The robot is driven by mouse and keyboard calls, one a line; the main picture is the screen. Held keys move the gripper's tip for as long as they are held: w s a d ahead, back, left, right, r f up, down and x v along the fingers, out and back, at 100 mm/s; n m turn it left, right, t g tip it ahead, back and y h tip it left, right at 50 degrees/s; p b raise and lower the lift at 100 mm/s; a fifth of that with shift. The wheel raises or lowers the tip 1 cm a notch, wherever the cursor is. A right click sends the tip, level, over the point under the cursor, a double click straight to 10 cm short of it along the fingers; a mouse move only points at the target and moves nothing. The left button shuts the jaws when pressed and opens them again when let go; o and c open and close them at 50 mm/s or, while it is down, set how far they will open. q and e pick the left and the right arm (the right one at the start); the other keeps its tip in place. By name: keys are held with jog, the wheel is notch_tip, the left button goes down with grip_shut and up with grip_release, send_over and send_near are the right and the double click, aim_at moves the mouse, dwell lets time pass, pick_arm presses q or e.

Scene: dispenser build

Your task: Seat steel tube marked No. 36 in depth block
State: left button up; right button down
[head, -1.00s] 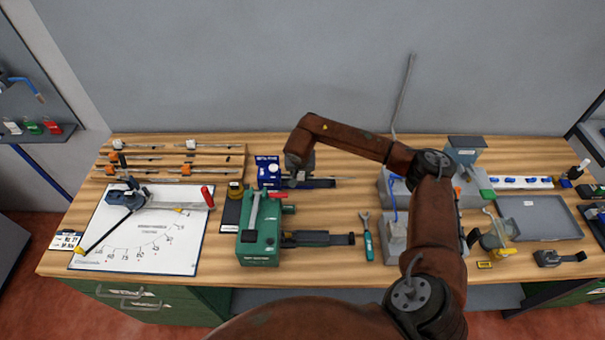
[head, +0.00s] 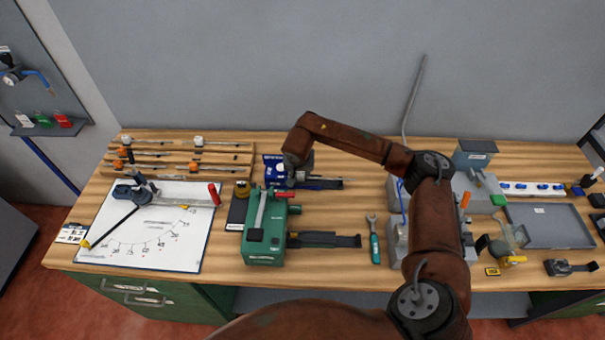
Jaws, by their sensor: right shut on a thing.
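My right gripper (head: 298,180) is at the end of the brown arm that reaches across from the right. It is over the bench beside the blue box-shaped device (head: 274,170). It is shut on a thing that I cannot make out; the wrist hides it. Several thin steel tubes (head: 225,148) with orange and white fittings lie on the wooden rack (head: 246,157) at the back left. I cannot read No. 36 on any of them. Grey blocks (head: 397,243) stand partly behind my arm; I cannot tell whether one is the depth block. My left gripper is not in view.
A green machine (head: 263,240) with a black slide stands at front centre. A wrench (head: 374,240) lies to its right. A white chart board (head: 150,245) is at left, a grey tray (head: 550,226) at right. A tall thin rod (head: 415,95) rises behind my arm.

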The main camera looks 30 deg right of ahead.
jog(key=shift+w+a, duration=0.35)
jog(key=shift+a, duration=0.2)
jog(key=c, duration=1.6)
grip_release()
jog(key=shift+o, duration=0.5)
jog(key=shift+o, duration=1)
jog(key=shift+r, duration=0.1)
jog(key=shift+r, duration=0.1)
jog(key=shift+r+p, duration=1.45)
jog(key=shift+r, duration=1.9)
